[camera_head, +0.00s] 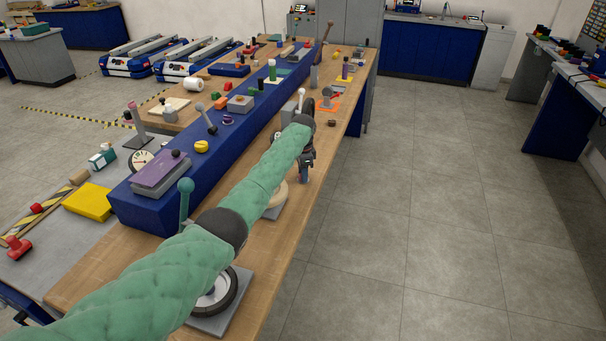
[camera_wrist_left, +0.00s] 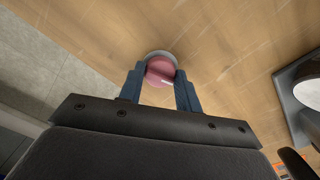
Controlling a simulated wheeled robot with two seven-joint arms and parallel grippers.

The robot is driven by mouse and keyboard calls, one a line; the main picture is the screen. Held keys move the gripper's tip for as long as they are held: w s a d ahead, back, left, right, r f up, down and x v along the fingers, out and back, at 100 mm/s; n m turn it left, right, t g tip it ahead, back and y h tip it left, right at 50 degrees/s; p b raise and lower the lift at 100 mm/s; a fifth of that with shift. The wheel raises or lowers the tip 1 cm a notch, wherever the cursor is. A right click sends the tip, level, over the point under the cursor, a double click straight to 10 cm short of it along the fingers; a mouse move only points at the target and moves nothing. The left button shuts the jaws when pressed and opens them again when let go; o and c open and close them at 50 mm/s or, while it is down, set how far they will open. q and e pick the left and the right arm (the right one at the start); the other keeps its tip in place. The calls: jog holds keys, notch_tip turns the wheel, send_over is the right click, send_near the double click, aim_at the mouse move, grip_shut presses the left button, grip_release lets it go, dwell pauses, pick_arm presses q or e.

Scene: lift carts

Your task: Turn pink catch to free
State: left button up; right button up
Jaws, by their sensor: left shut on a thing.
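The pink catch (camera_wrist_left: 159,70) is a small round knob with a pale mark on its face, set on a grey round base (camera_wrist_left: 161,53) on the wooden bench top. It sits between the two dark blue fingers of my left gripper (camera_wrist_left: 160,80), which is shut on it. In the head view, my left gripper (camera_head: 304,176) points down at the bench's right edge, at the end of my green-sleeved arm. The catch is hidden there behind the gripper and arm. My right gripper is in neither view.
A long blue raised ledge (camera_head: 190,165) carrying several small devices runs along the wooden bench (camera_head: 105,270). A wheel on a grey plate (camera_head: 215,322) is partly under my arm. An orange-based device (camera_head: 328,103) stands beyond my gripper. Open floor (camera_head: 430,220) lies right of the bench.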

pick_arm(q)
jog(key=shift+m, duration=1.2)
jog(key=shift+r+m+b, duration=0.1)
jog(key=shift+m+b, duration=0.3)
jog(key=shift+m, duration=0.5)
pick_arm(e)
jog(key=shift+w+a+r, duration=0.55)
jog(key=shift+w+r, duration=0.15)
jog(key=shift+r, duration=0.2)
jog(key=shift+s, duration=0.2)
